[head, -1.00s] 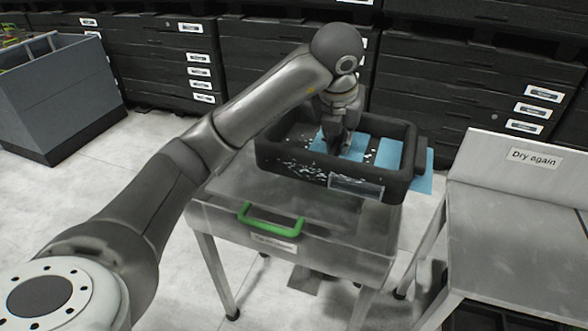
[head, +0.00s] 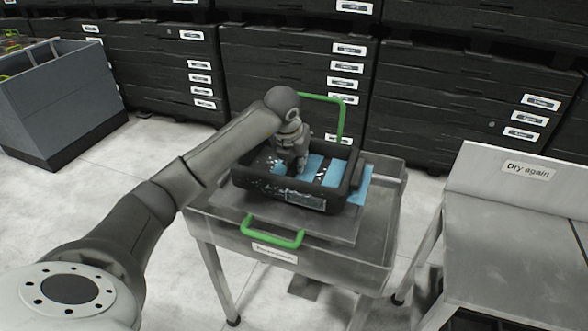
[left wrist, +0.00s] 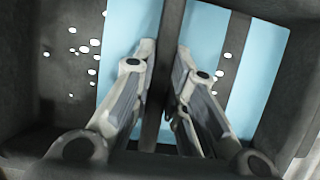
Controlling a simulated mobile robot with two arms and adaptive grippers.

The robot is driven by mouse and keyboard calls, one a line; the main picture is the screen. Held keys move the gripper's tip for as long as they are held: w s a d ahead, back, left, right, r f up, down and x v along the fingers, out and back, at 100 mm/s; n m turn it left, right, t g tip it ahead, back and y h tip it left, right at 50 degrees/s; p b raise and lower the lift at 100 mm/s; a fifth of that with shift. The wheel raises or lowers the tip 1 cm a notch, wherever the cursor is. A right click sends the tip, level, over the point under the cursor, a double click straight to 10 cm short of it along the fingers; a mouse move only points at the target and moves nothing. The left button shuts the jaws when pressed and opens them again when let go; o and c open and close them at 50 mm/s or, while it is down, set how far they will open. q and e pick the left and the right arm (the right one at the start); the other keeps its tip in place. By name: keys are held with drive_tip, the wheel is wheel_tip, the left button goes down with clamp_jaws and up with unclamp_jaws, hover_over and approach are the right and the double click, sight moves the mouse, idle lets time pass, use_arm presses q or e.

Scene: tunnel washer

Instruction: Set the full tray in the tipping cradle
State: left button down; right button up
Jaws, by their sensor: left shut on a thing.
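The black tray (head: 254,192) holds white bits, with light blue areas showing in and beside it. It looks level over the grey metal cradle (head: 345,265), which has a green handle (head: 272,233) in front and a tall green bar (head: 342,122) behind. Whether the tray touches the cradle plate I cannot tell. My left gripper (head: 297,170) reaches down into the tray and is shut on its dark middle bar. In the left wrist view the fingers (left wrist: 166,58) stand on both sides of that bar, over the tray floor. My right gripper is not in view.
A bench labelled "Dry again" (head: 528,171) stands close on the right. A grey bin (head: 65,100) is at the far left. Black labelled drawers (head: 440,95) line the back. Pale floor (head: 165,160) is free between the bin and cradle.

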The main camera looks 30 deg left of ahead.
sight(294, 172)
use_arm(q)
drive_tip(key=f, duration=0.1)
drive_tip(key=f+p, duration=0.1)
drive_tip(key=f, duration=0.1)
drive_tip(key=shift+w+a+f+p, duration=0.1)
drive_tip(key=shift+a+f+p, duration=0.1)
drive_tip(key=shift+a+p, duration=0.15)
drive_tip(key=shift+f, duration=0.15)
drive_tip(key=shift+f+b, duration=0.25)
drive_tip(key=shift+b, duration=0.05)
drive_tip(key=c, duration=1.5)
unclamp_jaws()
drive_tip(key=shift+o, duration=0.2)
